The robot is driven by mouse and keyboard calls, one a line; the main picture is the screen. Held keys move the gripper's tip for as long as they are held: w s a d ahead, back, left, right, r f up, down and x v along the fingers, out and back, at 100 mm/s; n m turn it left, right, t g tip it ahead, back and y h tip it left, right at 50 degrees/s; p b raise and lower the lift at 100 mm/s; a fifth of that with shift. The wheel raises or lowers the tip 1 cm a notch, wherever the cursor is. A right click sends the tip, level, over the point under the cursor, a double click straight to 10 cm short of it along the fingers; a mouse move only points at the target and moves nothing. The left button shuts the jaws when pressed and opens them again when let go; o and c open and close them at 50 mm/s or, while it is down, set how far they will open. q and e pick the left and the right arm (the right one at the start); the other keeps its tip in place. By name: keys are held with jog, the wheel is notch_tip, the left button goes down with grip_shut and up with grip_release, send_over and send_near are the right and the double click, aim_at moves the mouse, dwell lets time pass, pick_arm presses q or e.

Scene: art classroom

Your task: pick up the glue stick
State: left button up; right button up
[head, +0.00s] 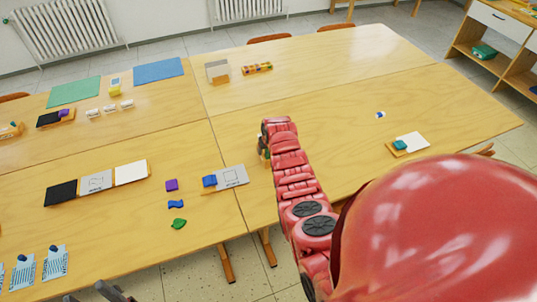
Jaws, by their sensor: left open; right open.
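A small white and blue piece (380,114) lies alone on the right-hand table; it may be the glue stick, but it is too small to be sure. My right arm reaches in from the lower right over the tables. My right gripper (264,150) is at its far end, mostly hidden by the arm, over the table to the left of the white and blue piece and well apart from it. My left gripper (98,293) shows only in part at the bottom edge, open with its fingers apart, below the front left table.
A white card with a teal block (400,145) lies at the right. A grey card (231,177), loose purple, blue and green pieces (178,223) and a black-grey-white tray (96,183) lie on the left. The right table's middle is mostly clear.

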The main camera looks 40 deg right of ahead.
grip_shut()
dwell(0.4)
notch_tip(320, 180, up, 9)
jog(key=p, duration=0.4)
jog(key=shift+r, duration=0.45)
